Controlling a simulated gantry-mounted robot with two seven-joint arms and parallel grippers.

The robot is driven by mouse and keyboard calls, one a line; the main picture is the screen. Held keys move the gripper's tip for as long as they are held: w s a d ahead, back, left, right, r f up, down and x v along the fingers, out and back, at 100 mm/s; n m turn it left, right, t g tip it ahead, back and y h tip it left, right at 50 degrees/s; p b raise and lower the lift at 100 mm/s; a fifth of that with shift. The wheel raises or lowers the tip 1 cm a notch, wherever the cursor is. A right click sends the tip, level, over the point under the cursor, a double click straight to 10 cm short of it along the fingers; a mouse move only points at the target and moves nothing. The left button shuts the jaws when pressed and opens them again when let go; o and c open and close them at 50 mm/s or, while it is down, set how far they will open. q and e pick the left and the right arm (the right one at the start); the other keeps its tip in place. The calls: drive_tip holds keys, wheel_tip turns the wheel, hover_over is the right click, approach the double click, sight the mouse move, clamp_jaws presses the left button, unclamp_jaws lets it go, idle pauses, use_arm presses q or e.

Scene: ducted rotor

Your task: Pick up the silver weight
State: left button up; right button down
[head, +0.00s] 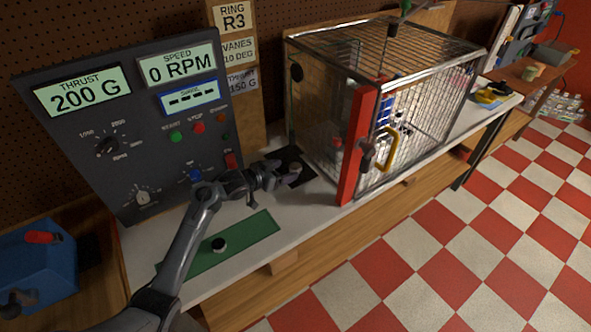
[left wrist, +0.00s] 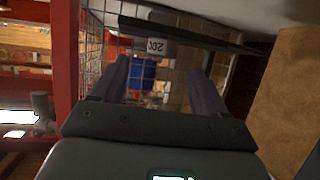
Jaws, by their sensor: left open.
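My left gripper (head: 284,172) is open beside the dark pad (head: 303,178) on the white bench, between the control panel and the cage. A small pale, tan-looking object (head: 295,168) shows at its fingertips; it is too small to identify surely as the silver weight. In the left wrist view, the two fingers (left wrist: 160,82) stand apart, with a white label (left wrist: 157,46) bearing an upside-down number, perhaps 200, beyond them. A small dark round piece with a pale top (head: 219,244) sits on the green mat (head: 252,229). My right gripper is not in view.
The control panel (head: 120,165) reads thrust 200 G and speed 0 RPM. A wire cage (head: 430,130) with a red post (head: 355,145) and yellow handle (head: 387,150) stands close right of the gripper. A blue box (head: 38,265) is at left. The green mat is mostly clear.

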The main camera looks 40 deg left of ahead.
sight(294, 167)
use_arm(q)
drive_tip(key=shift+b+x, duration=0.45)
drive_tip(key=shift+x, duration=2.1)
drive_tip(key=shift+a, duration=0.1)
drive_tip(key=shift+c, duration=0.2)
